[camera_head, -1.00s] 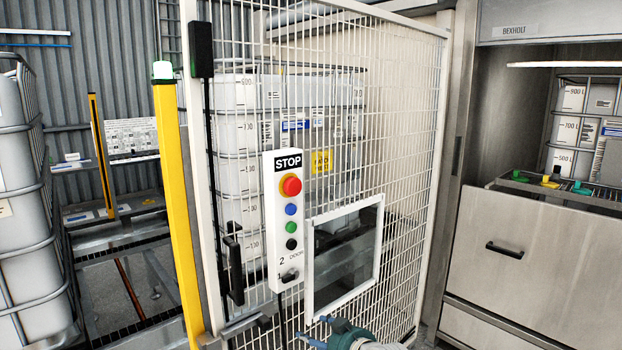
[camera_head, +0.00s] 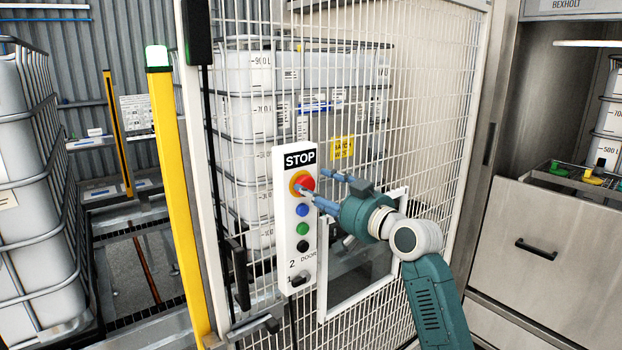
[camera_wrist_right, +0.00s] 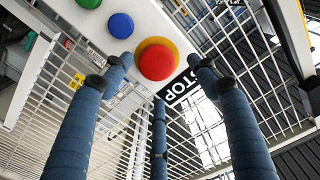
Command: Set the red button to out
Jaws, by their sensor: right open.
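The red button (camera_head: 304,182) is a round red knob on a yellow ring, near the top of a white control panel (camera_head: 284,226) under a black STOP label. My right gripper (camera_head: 318,184) is at the panel, its blue fingers reaching toward the button from the right. In the right wrist view the red button (camera_wrist_right: 156,62) sits between the open fingers, which are spread to either side of it. No finger clearly grips it. Whether the fingertips touch the panel cannot be told. My left gripper is not in view.
Below the red button are a blue button (camera_head: 303,210), a green button (camera_head: 303,228), a black button (camera_head: 303,246) and a small switch (camera_head: 299,280). The panel is on a white wire mesh fence (camera_head: 440,130). A yellow post (camera_head: 176,200) stands at left.

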